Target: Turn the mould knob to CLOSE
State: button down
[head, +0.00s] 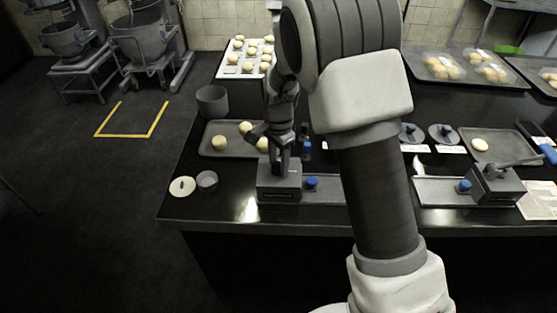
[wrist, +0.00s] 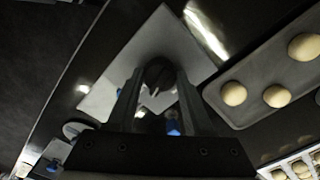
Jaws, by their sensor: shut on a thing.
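The mould is a dark grey block (head: 279,192) with a label on its front, near the table's front edge in the head view. My gripper (head: 282,165) points down onto the top of this block. In the wrist view, the dark round mould knob (wrist: 158,74) sits between the two fingers of my gripper (wrist: 157,90), which are shut on it. A small white mark shows near the knob. The fingers hide much of the knob in the head view, and I cannot read its setting.
A blue-topped piece (head: 311,183) stands right of the block. A tray with dough balls (head: 220,142) lies behind it. A grey cup (head: 207,180) and a white disc (head: 182,187) stand to the left. A second block with a lever (head: 497,185) is at the right.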

aim_at(279, 163)
jog(key=shift+r+m+p, duration=0.1)
jog(key=shift+m+p, duration=0.35)
jog(key=shift+m, duration=1.15)
jog(key=shift+c, duration=1.4)
grip_release()
notch_tip(279, 163, up, 17)
jog(key=p, duration=0.1)
jog(key=shift+r, duration=0.2)
